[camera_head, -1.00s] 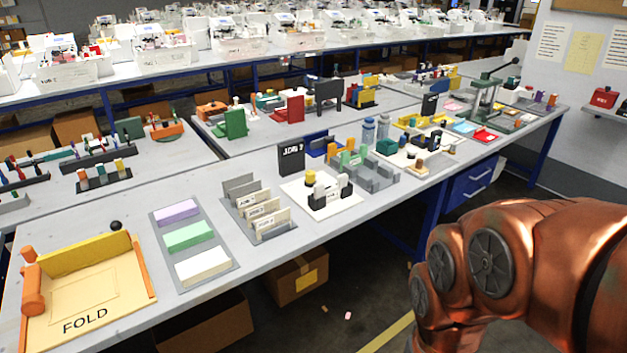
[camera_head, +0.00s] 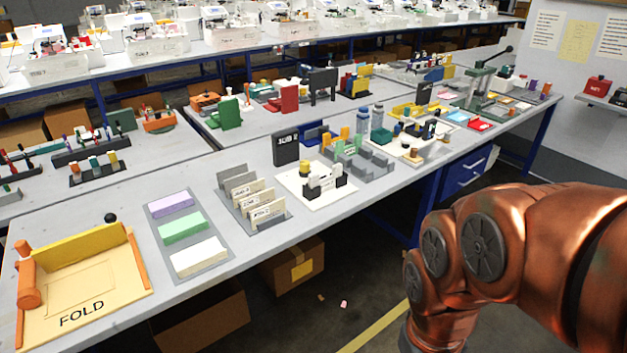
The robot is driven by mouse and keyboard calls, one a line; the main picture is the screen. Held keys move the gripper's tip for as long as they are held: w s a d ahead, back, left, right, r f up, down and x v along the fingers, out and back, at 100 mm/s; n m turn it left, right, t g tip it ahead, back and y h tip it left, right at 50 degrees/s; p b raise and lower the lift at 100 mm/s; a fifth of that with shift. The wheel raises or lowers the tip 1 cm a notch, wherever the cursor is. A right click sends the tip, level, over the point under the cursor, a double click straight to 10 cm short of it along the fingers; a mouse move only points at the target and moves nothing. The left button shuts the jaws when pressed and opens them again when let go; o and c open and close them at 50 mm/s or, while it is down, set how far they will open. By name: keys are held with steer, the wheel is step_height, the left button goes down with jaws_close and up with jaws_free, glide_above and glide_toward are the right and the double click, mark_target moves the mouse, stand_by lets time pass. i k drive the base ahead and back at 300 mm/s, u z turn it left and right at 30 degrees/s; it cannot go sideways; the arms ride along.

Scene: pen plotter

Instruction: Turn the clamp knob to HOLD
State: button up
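No clamp knob and no HOLD marking can be made out at this size, and I cannot tell for sure which device is the pen plotter. A small fixture on a white base plate (camera_head: 293,186) stands mid-bench, with a yellow round part (camera_head: 305,168) on black and black-and-white blocks. Farther right, another white-based device (camera_head: 412,158) carries a yellow rail and small dark parts. My copper-coloured arm fills the lower right. My gripper is outside the picture.
A yellow FOLD board (camera_head: 83,312), a colour-pad tray (camera_head: 156,231), a card rack (camera_head: 243,211) and a black JOB sign (camera_head: 286,149) line the bench. A green lever press (camera_head: 484,90) stands at the far right. Cardboard boxes (camera_head: 291,267) lie below.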

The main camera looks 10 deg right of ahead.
mark_target(304, 165)
steer(key=u, duration=0.25)
steer(key=i, duration=0.4)
steer(key=u, duration=0.7)
steer(key=i, duration=0.95)
steer(key=u, duration=0.05)
